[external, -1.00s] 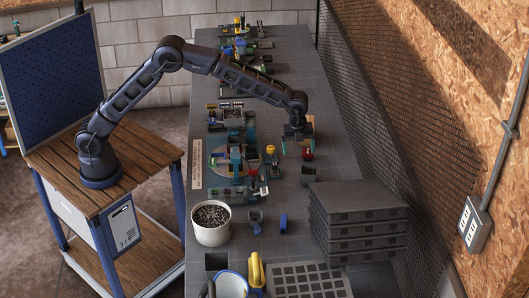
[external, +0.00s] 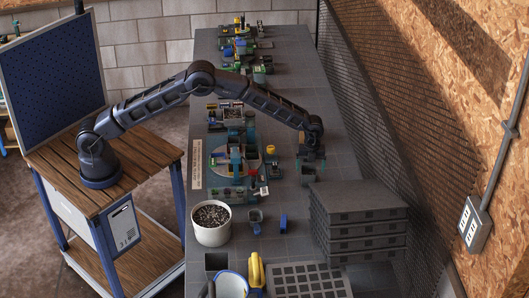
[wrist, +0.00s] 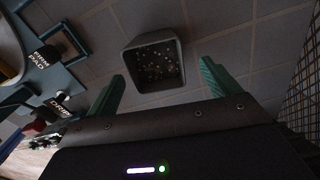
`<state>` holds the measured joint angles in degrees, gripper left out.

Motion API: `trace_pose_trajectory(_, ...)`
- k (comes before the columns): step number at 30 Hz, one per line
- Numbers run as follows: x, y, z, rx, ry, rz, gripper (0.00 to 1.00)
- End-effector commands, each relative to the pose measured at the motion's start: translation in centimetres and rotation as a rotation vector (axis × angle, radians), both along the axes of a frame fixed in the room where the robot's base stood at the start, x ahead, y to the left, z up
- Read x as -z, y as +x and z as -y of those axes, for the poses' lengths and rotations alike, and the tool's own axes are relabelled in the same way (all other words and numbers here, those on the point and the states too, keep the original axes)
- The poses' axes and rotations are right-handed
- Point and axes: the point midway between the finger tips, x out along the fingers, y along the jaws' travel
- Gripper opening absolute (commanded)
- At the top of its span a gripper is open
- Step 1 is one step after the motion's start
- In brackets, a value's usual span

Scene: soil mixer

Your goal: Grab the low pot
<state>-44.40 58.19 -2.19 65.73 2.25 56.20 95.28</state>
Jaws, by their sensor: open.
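A small dark square pot (external: 309,176) stands on the grey table, just on the near side of my gripper (external: 311,165) in the external view. In the wrist view the pot (wrist: 153,64) shows from above, with a light rim and dark, speckled contents. My gripper (wrist: 161,75) is open, with its two green fingers apart. The pot lies ahead of the fingers, roughly centred between them, and nothing is held. Whether the fingertips reach down to the pot's height I cannot tell.
The round mixer station (external: 218,157) stands left of the pot. Stacked grey trays (external: 358,222) stand close on the near right. A white bucket of soil (external: 212,236), a small grey pot (external: 255,217) and a blue item (external: 283,222) stand nearer. A mesh wall (external: 400,120) borders the right.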

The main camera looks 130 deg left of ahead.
Motion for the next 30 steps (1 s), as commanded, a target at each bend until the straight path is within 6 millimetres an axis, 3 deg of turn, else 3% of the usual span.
trace_pose_trajectory(8,2.0,-0.1,0.0,0.0,0.0,0.0,0.88)
trace_pose_trajectory(18,6.1,-0.6,0.0,0.0,0.001,0.0,0.88)
trace_pose_trajectory(26,6.4,-0.6,0.0,0.0,0.001,0.002,0.88)
trace_pose_trajectory(30,6.4,-0.6,0.0,0.0,0.001,0.002,0.61)
